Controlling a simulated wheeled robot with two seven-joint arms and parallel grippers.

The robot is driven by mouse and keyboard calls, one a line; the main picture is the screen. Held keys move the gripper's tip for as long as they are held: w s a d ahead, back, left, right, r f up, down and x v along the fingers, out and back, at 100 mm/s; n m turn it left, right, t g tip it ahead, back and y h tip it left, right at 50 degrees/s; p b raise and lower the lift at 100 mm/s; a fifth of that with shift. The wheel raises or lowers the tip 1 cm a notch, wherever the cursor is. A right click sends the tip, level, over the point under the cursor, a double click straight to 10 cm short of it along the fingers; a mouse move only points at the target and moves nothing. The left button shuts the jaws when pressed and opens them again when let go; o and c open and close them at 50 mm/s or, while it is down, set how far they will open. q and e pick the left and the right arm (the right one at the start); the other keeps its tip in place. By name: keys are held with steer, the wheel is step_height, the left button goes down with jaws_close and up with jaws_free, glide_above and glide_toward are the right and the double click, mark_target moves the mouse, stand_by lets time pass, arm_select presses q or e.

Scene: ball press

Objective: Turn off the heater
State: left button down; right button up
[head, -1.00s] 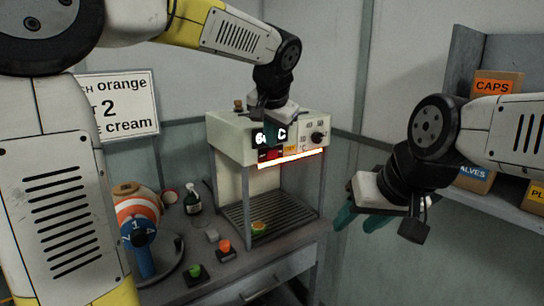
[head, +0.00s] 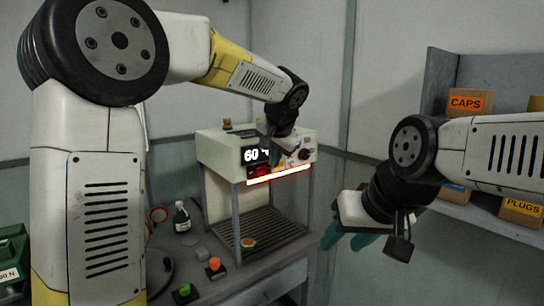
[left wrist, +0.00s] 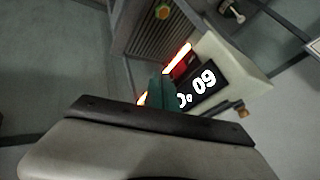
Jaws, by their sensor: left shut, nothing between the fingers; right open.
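The heater (head: 222,150) is a pale box on legs with a glowing bar under its front. Its lit display (head: 252,155) reads 60, and the left wrist view shows the display (left wrist: 203,83) with °C. A red switch (head: 254,172) sits below the display; it also shows in the left wrist view (left wrist: 182,66). A dark knob (head: 305,154) is at the panel's right. My left gripper (head: 275,157) is shut and empty in front of the panel, between display and knob, hiding part of it; I cannot tell whether it touches. My right gripper (head: 347,238) is open and empty, right of the heater.
A slatted tray (head: 272,230) with a small round piece (head: 248,244) lies under the heater. A green button (head: 184,289), an orange button (head: 214,264) and a dark bottle (head: 181,217) stand on the bench. Shelves with boxes (head: 466,102) are at the right.

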mark_target(261, 171)
arm_select(q)
steer(key=w+a+f, duration=0.3)
steer(key=w+f, duration=0.2)
steer(key=w, duration=0.1)
steer(key=shift+w+a, duration=0.15)
steer(key=shift+w, duration=0.05)
